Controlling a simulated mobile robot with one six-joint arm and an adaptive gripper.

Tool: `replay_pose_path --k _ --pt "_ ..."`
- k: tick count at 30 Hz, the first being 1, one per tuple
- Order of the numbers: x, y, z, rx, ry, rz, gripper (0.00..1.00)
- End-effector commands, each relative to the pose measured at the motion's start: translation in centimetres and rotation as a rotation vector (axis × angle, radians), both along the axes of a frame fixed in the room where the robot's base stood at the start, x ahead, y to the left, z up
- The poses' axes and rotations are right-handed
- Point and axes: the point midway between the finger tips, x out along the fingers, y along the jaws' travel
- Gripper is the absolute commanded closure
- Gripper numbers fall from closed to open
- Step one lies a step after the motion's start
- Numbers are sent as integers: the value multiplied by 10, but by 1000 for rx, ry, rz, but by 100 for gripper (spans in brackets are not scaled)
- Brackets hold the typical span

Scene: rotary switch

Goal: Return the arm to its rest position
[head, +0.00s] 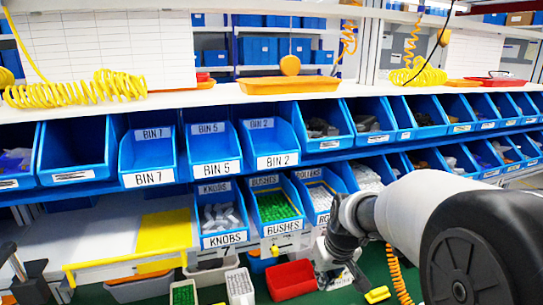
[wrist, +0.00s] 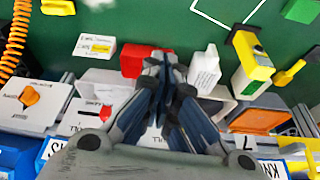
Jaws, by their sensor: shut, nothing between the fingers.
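My arm (head: 425,210) reaches in from the right in the head view. My gripper (head: 345,268) hangs low in front of the lower bin row, above the green work surface (head: 430,260). In the wrist view my gripper (wrist: 163,58) has its fingers together at the picture's middle, with nothing between them. A white plate with an orange knob (wrist: 31,96) lies left of the fingers in the wrist view. It looks like a rotary switch.
Blue bins stand in two rows, among them BIN 2 (head: 269,148) and BUSHES (head: 275,208). A red container (head: 291,281) stands near my gripper. A yellow-and-white block (wrist: 250,65) is at the right in the wrist view. An orange coiled cable (wrist: 14,35) hangs left. Bare green surface shows beyond the fingers.

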Motion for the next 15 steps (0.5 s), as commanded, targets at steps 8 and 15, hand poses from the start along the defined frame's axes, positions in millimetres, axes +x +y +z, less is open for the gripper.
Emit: replay_pose_path --k 8,15 --pt "-123 -4 77 3 -38 -86 100" --pt "-224 -11 90 0 -64 -166 100"
